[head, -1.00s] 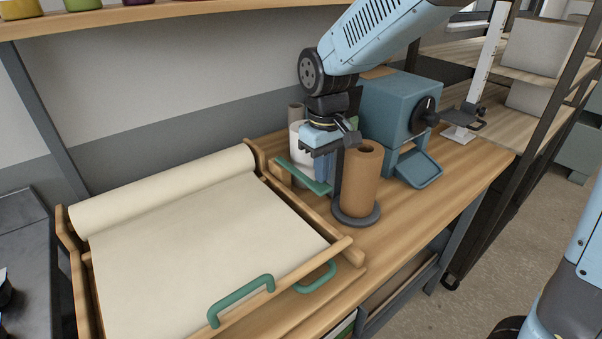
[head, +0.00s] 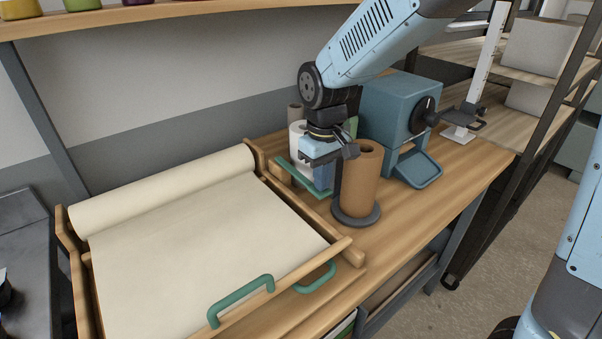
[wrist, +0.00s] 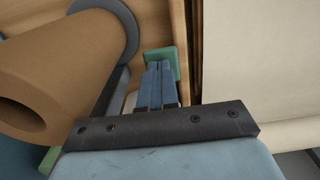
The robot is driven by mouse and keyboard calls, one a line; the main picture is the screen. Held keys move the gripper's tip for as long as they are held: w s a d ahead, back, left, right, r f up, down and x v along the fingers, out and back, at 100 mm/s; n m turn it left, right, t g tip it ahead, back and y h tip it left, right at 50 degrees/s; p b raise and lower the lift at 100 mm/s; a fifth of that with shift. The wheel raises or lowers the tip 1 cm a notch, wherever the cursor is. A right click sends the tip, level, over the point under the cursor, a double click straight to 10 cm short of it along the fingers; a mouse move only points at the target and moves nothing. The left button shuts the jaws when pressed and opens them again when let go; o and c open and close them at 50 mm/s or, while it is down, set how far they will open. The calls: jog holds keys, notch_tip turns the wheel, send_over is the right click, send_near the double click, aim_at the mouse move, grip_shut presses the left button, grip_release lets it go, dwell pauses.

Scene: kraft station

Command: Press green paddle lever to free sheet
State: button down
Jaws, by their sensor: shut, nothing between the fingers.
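The green paddle lever (head: 298,174) sticks out from the right side of the wooden paper frame. Its far end also shows in the wrist view (wrist: 181,63). My gripper (head: 328,183) points down over the lever's free end, with its blue fingers together and nothing between them. In the wrist view the fingertips (wrist: 158,66) overlap the green paddle; whether they touch it I cannot tell. The cream sheet (head: 195,245) lies flat across the frame, drawn from the roll (head: 165,188) at the back.
A brown paper roll (head: 361,183) stands on a dark base close to the right of my gripper. A white roll (head: 297,142) stands behind the lever. A blue crank machine (head: 394,108) is farther right. Green handles (head: 240,297) sit on the frame's front bar.

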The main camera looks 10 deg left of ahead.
jog(key=shift+f, duration=2.15)
jog(key=shift+r, duration=5.55)
